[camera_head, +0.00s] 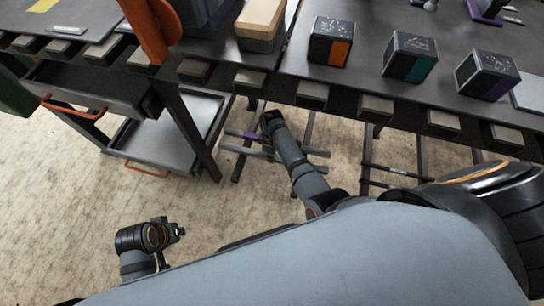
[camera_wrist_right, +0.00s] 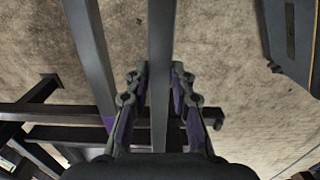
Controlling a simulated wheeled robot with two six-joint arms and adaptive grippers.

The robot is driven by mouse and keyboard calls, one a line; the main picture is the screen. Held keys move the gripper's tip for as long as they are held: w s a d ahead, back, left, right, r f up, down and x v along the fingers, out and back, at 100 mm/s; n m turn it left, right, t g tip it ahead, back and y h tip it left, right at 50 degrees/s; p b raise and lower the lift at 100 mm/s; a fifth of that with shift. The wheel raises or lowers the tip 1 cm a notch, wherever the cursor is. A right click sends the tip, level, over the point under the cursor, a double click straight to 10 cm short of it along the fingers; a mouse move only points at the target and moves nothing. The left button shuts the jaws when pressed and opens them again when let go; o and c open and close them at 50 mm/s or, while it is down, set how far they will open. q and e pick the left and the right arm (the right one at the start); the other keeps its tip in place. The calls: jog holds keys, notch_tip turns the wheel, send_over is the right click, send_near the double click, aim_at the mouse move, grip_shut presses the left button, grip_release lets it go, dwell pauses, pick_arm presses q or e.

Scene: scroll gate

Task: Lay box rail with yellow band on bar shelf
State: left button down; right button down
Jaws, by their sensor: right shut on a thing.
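My right gripper (camera_wrist_right: 159,85) is shut on a plain grey rail (camera_wrist_right: 161,35), which runs lengthwise between its purple-padded fingers in the right wrist view. No yellow band shows on the visible part of this rail. In the head view my right arm reaches down beside the table, with the right gripper (camera_head: 268,120) near dark bars by the floor. My left gripper (camera_head: 178,233) is low at the lower left, away from the table; its fingers cannot be made out.
A dark table (camera_head: 375,80) carries several boxes with orange, green and purple bands. Its edge overhangs the right gripper's area. A grey cart (camera_head: 170,135) with orange handles stands left. Dark crossbars (camera_wrist_right: 50,133) lie near the right gripper. Open floor (camera_head: 60,200) is at lower left.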

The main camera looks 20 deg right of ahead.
jog(key=shift+w+f, duration=0.1)
jog(key=shift+f, duration=0.15)
jog(key=shift+r, duration=0.1)
jog(key=c, duration=1.6)
grip_release()
jog(key=shift+f, duration=0.2)
jog(key=o, duration=0.5)
jog(key=shift+c, duration=0.2)
